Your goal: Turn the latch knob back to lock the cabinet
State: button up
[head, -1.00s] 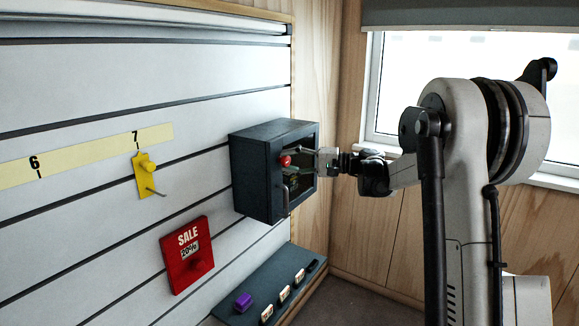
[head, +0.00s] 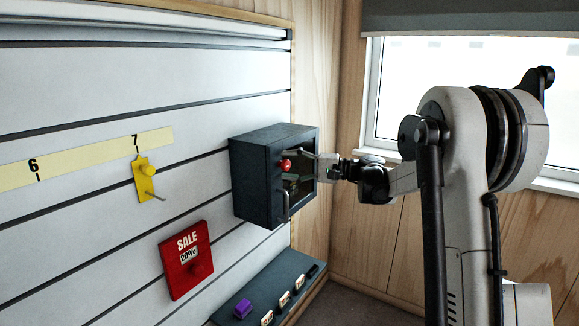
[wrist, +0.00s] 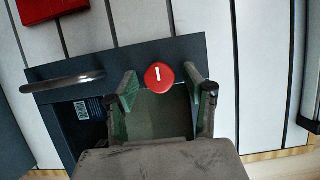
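The dark cabinet (head: 258,180) is mounted on the slatted wall, and its door looks shut. The red latch knob (head: 286,165) is on its front; in the wrist view the knob (wrist: 159,80) carries a white line that stands nearly upright. The door handle (head: 285,205) is below the knob in the head view; in the wrist view the handle (wrist: 62,83) lies to the left. My gripper (head: 305,164) is at the cabinet front. In the wrist view my gripper (wrist: 160,88) is open, one finger on each side of the knob, with gaps showing between.
A red sale sign (head: 187,258) and a yellow hook (head: 146,180) are on the wall left of the cabinet. A dark shelf (head: 262,283) below holds a purple object (head: 242,308) and several small items. A window (head: 450,100) is at the right.

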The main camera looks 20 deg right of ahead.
jog(key=v, duration=1.2)
dwell(0.4)
jog(key=s+a+f+n+g+h, duration=0.15)
jog(key=s+a+h, duration=0.25)
jog(key=s+a, duration=0.4)
jog(key=s+a+f+m+g+h, duration=0.1)
jog(key=s+a+g+h, duration=0.3)
jog(key=a, duration=0.6)
jog(key=s+f+n+t+h, duration=0.2)
jog(key=s+f, duration=0.3)
jog(key=s, duration=0.7)
jog(key=s+f+n+t+h, duration=0.1)
jog(key=s+f+n+h, duration=0.2)
jog(key=s, duration=0.9)
jog(key=shift+s+a+f+n+t+h, duration=0.15)
jog(key=shift+a+f+n+t+h, duration=0.2)
jog(key=shift+f+h, duration=0.8)
jog(key=shift+r, duration=0.15)
